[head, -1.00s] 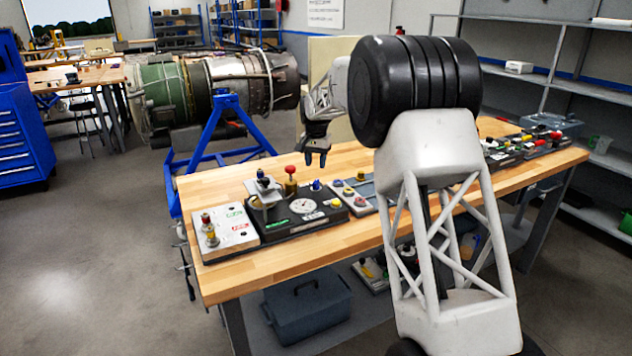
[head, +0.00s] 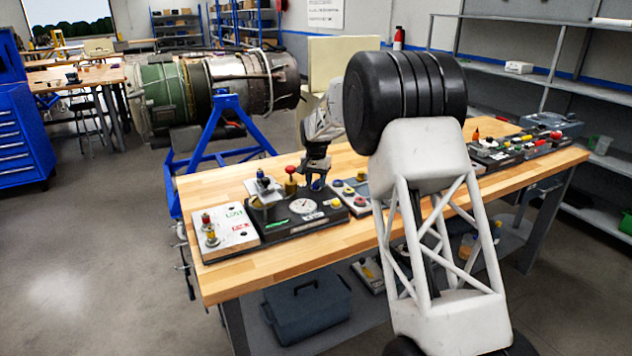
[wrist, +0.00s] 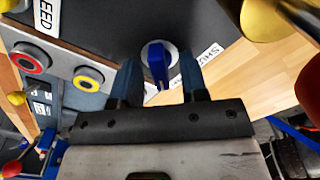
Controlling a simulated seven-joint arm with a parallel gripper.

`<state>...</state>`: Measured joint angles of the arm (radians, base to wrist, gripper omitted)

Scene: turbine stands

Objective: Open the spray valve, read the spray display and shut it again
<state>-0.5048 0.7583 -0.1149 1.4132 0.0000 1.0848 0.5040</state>
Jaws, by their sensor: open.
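A blue knob (wrist: 157,64) sits in a pale round collar on a black board (wrist: 110,20). My gripper (wrist: 160,72) is open, with one finger on each side of the knob; I cannot tell whether either touches it. A partly covered label starting "SHU" lies beside the collar. In the head view my gripper (head: 317,184) is low over the black board (head: 272,235) and hides most of the knob. A round white dial (head: 302,206) is on the board in front of my gripper; its reading is too small to tell.
A grey panel with red and yellow buttons (head: 349,191) lies to the right. A white panel (head: 226,230) is at the table's left end. The wooden table's front strip is clear.

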